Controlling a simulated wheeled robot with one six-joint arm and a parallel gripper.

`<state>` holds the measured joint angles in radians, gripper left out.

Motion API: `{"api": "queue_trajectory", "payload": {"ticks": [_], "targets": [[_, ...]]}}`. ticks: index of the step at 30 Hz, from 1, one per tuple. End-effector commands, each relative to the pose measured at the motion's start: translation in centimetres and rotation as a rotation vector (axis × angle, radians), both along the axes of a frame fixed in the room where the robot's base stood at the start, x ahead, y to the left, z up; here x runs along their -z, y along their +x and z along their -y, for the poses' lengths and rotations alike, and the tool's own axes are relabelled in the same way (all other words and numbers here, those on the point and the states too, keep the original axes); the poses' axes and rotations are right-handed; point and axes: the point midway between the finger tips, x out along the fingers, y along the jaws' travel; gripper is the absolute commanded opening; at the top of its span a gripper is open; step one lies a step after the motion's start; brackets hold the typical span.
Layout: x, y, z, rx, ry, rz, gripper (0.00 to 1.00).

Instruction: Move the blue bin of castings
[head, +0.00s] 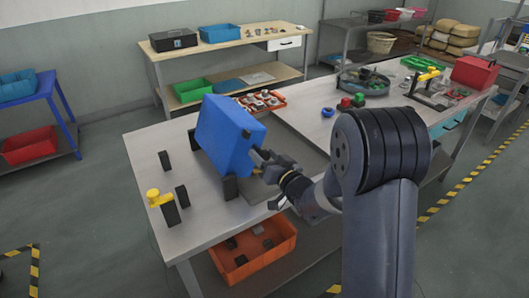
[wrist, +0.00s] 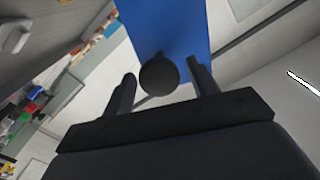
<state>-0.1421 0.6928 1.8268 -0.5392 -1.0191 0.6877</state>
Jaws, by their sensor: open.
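A large blue box-shaped bin (head: 226,134) stands tilted at the near left of the workbench, among several short black blocks. I see its outer faces; no castings show, and its inside is hidden. My gripper (head: 260,161) is at its right side, low down. In the wrist view, the blue bin (wrist: 168,28) fills the top middle, beyond the fingers. My gripper (wrist: 160,78) is open there, with a dark round knob (wrist: 158,76) between its two fingers. I cannot tell whether the fingers touch the knob.
A yellow-topped clamp (head: 157,198) and black blocks (head: 182,196) stand left of the bin. A tray of parts (head: 262,101) lies behind it. An orange bin (head: 255,250) is on the lower shelf.

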Motion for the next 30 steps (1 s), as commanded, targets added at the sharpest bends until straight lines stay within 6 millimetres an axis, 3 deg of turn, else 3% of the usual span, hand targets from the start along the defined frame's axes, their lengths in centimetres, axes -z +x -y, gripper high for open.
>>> {"api": "queue_trajectory", "payload": {"ticks": [11, 30], "targets": [[0.00, 0.47, -0.31, 0.000, 0.001, 0.001, 0.55], [0.01, 0.45, -0.28, 0.001, 0.000, 0.000, 0.03]]}}
